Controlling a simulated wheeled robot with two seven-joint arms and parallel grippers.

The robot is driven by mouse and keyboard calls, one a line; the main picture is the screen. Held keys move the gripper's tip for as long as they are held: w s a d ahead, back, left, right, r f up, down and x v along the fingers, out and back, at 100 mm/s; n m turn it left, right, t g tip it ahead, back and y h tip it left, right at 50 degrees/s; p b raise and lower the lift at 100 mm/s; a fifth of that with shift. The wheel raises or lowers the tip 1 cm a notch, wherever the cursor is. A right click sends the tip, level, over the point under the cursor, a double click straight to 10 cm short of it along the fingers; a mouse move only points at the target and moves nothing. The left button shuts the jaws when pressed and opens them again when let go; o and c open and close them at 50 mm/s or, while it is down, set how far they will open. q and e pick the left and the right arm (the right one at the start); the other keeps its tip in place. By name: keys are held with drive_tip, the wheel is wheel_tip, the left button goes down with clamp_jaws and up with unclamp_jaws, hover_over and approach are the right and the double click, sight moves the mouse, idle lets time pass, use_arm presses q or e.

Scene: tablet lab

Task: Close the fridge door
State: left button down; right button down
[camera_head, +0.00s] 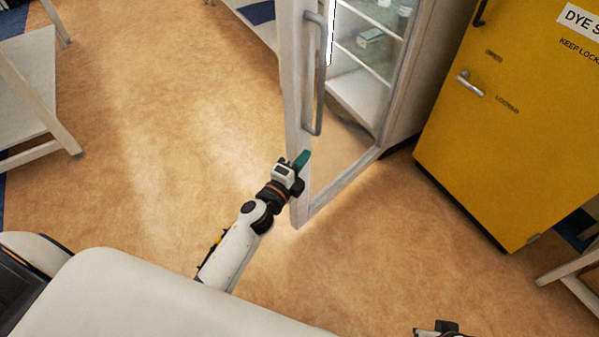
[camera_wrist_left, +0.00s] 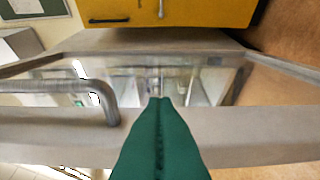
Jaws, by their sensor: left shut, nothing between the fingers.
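The fridge door (camera_head: 294,110) stands open in the head view, a glass pane in a pale frame, swung out from the fridge (camera_head: 412,80). Its grey handle (camera_head: 319,90) runs along the frame near the free edge. My left gripper (camera_head: 304,159) is shut and empty, its green fingers at the lower part of the door's frame, below the handle. In the left wrist view, the shut fingers (camera_wrist_left: 160,105) point at the door frame (camera_wrist_left: 250,140), with the handle (camera_wrist_left: 60,87) to the left. I cannot tell whether they touch.
A yellow cabinet (camera_head: 510,130) stands to the right of the fridge. A white table (camera_head: 30,100) is at the left, and a pale wooden leg (camera_head: 572,285) shows at the lower right. The floor (camera_head: 170,130) left of the door is clear.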

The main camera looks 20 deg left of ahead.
use_arm(q)
drive_tip(key=shift+w+a, duration=0.2)
drive_tip(key=shift+a, duration=0.3)
drive_tip(key=shift+w+a, duration=0.2)
drive_tip(key=shift+a, duration=0.3)
